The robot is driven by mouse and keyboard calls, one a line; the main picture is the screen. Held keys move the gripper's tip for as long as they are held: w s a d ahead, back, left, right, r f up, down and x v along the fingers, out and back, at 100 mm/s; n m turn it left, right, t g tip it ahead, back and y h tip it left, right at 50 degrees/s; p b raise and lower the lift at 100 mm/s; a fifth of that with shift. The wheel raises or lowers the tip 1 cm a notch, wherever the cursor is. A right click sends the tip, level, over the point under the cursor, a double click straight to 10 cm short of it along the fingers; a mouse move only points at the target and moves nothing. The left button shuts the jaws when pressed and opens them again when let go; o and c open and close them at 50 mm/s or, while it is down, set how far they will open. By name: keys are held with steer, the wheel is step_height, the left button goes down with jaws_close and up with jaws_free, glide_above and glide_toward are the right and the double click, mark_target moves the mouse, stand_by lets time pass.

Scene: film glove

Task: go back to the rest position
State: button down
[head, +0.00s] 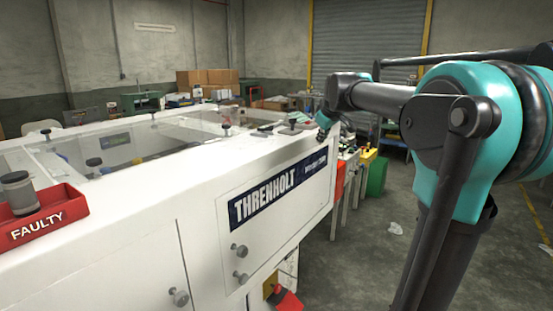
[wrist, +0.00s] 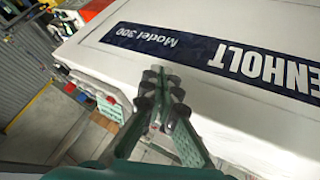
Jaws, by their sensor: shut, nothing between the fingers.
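My gripper (wrist: 163,80) is in the middle of the wrist view, its two fingers shut together with nothing between them. It is in front of the side of the white machine (wrist: 210,95), near the dark blue name panel (wrist: 180,42). In the head view my arm reaches in from the right, and my gripper (head: 324,129) shows small near the machine's far right corner. I cannot tell whether the fingers touch the machine.
The long white machine (head: 200,190) fills the left and centre. A red tray marked FAULTY (head: 42,228) with a grey-topped cylinder stands on it. Beyond its far end are red, yellow and green bins (head: 377,175). Open grey floor (head: 345,260) lies to its right.

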steer(key=s+d+f+m+g, duration=0.1)
steer(key=s+f+m, duration=0.3)
steer(key=s+f, duration=1.3)
steer(key=s+d+f+m+g, duration=0.2)
steer(key=s+f+m, duration=0.1)
steer(key=s+f, duration=1.5)
steer(key=shift+f+m+g+h, duration=0.15)
steer(key=shift+m+g+h, duration=0.15)
steer(key=shift+m+g, duration=0.1)
steer(key=shift+s, duration=0.1)
